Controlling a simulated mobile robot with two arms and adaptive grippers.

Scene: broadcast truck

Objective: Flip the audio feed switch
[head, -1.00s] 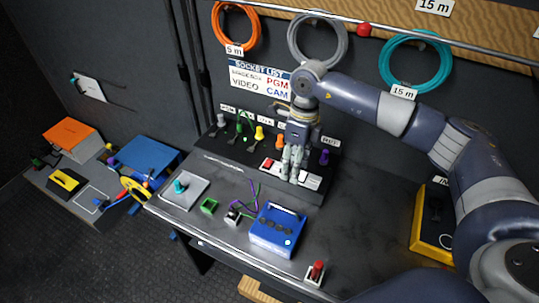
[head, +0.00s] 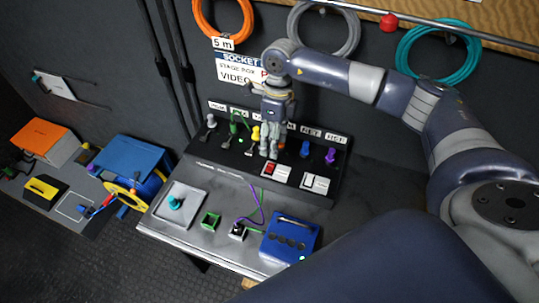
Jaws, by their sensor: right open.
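A black sloped panel (head: 225,160) at the back of the metal desk carries two rocker switches. One has a red rocker (head: 270,169) in a white frame. The other, to its right, is a white switch (head: 316,183). The lettering by them is too small to read, so I cannot tell which is the audio feed switch. My right gripper (head: 268,154) points down, open and empty, with its fingertips just behind and above the red-rocker switch. I cannot tell whether it touches the panel. My left gripper is not in view.
Coloured connectors, including a blue (head: 305,149) and a purple one (head: 330,156), stand along the panel's back row. A blue box (head: 290,238), a green square socket (head: 210,220) and a grey plate with a teal knob (head: 176,202) sit in front. Cable coils hang behind.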

